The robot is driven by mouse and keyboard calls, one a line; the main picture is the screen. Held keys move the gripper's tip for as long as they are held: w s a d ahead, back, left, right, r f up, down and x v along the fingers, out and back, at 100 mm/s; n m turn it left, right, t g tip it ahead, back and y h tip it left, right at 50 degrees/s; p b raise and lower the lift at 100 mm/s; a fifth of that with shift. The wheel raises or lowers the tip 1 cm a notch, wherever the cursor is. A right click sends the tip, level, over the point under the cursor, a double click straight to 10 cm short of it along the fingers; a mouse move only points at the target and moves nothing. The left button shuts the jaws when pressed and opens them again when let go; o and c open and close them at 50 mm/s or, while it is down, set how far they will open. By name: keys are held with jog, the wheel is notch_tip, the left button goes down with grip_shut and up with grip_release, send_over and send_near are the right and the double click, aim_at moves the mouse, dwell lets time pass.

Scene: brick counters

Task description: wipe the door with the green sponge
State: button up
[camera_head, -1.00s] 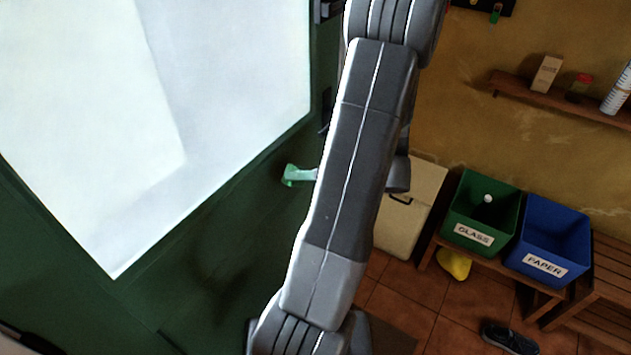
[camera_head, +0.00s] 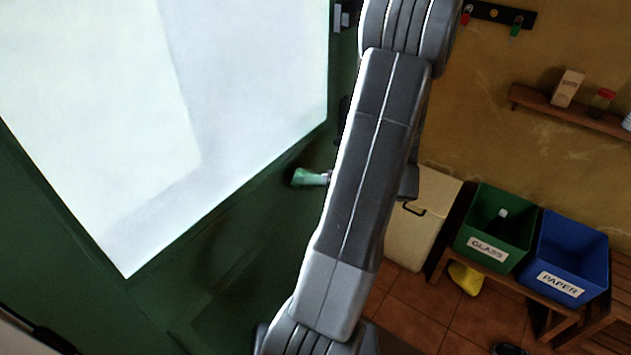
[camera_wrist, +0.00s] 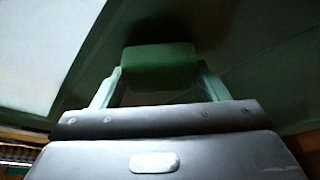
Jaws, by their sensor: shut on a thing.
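The green door (camera_head: 230,250) with a large pale pane (camera_head: 110,120) fills the left of the head view. Its green panel and pane edge also show in the wrist view (camera_wrist: 265,85). In the wrist view my gripper (camera_wrist: 158,78) is shut on the green sponge (camera_wrist: 160,62), with one finger at each side. The sponge faces the dark green panel; I cannot tell whether it touches it. In the head view the sponge (camera_head: 304,177) shows small beside my arm, in front of the green door below the pane. My arm hides most of the gripper there.
At the right stand a green glass bin (camera_head: 494,228), a blue paper bin (camera_head: 565,255) and a cream cabinet (camera_head: 420,225). A wooden shelf (camera_head: 540,100) holds several items on the wall. A yellow object (camera_head: 465,278) lies near the bins on the tiled floor.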

jog(key=shift+w+a, duration=0.55)
jog(key=shift+a, duration=0.25)
jog(key=shift+w+p, duration=0.1)
jog(key=shift+p, duration=0.2)
jog(key=w+d+p, duration=0.2)
jog(key=w, duration=0.1)
jog(key=shift+d+r, duration=0.1)
jog(key=shift+d, duration=0.1)
jog(key=shift+a, duration=0.1)
jog(key=shift+s+a, duration=0.6)
jog(key=shift+s, duration=0.2)
jog(key=shift+s+a, duration=0.55)
jog(key=shift+s, duration=0.2)
